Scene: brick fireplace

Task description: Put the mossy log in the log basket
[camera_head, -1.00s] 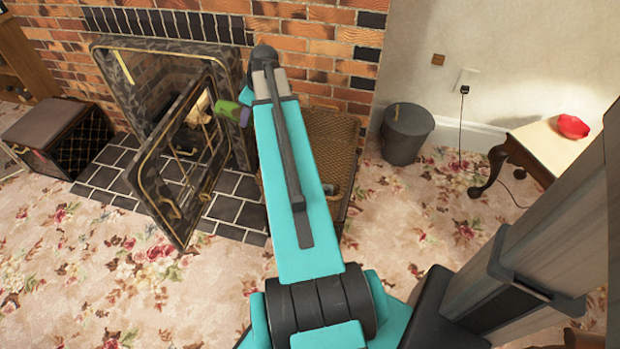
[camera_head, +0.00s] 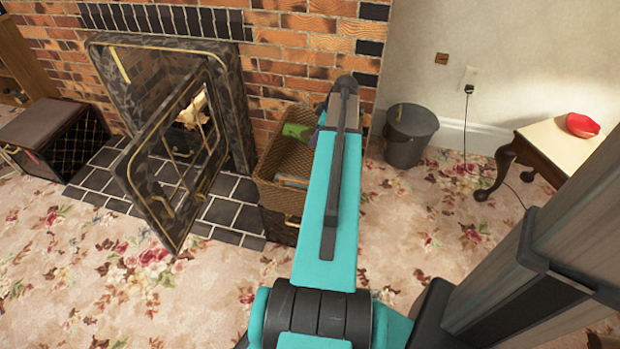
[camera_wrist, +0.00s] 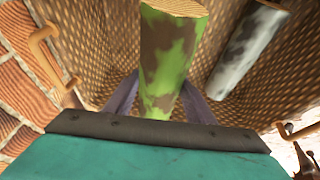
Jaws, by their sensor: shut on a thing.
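The mossy log (camera_head: 297,131), green with brown patches, shows in the head view just left of my arm, over the wicker log basket (camera_head: 270,182). In the wrist view the mossy log (camera_wrist: 168,62) stands between the purple fingers of my gripper (camera_wrist: 158,98), which is shut on it. The log's pale cut end points away from my gripper. Woven basket walls (camera_wrist: 108,40) surround the log in this view; whether it touches the bottom I cannot tell. My arm hides the basket's right part in the head view.
A grey and white log (camera_wrist: 250,45) lies in the basket, right of the mossy log. The fireplace door (camera_head: 172,165) stands open left of the basket. A grey bucket (camera_head: 409,140) and a small table (camera_head: 552,150) stand to the right. The carpet in front is clear.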

